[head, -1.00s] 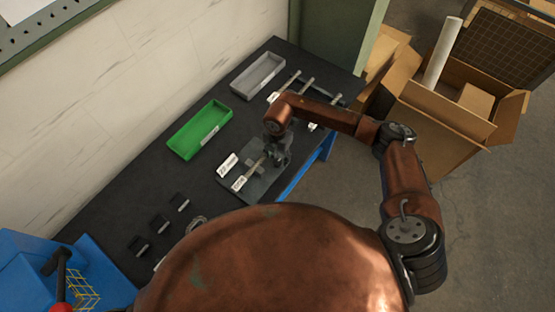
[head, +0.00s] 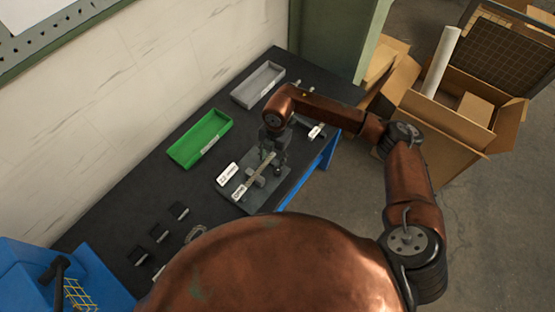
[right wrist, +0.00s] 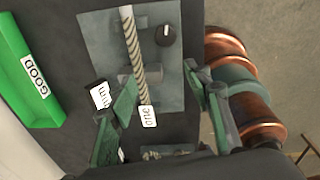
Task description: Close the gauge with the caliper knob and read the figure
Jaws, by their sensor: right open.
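The gauge is a grey plate (head: 270,200) on the dark bench, with a long bar across it. In the right wrist view the plate (right wrist: 103,45) carries a striped bar (right wrist: 132,50) and a black knob (right wrist: 166,35) with a white mark. A white label (right wrist: 148,116) sits at the bar's near end, and another label (right wrist: 101,96) is beside it. My right gripper (head: 276,148) is above the plate's far end. In its wrist view the fingers (right wrist: 160,80) are apart and empty, with the knob beyond the tips. My left gripper is not in view.
A green tray (head: 173,152) marked GOOD and a grey tray (head: 238,97) lie along the wall side. Several small black blocks (head: 160,234) and a chain (head: 195,233) lie nearer. A blue bin (head: 30,275) is at the left corner. Open cardboard boxes (head: 440,125) stand beyond the bench.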

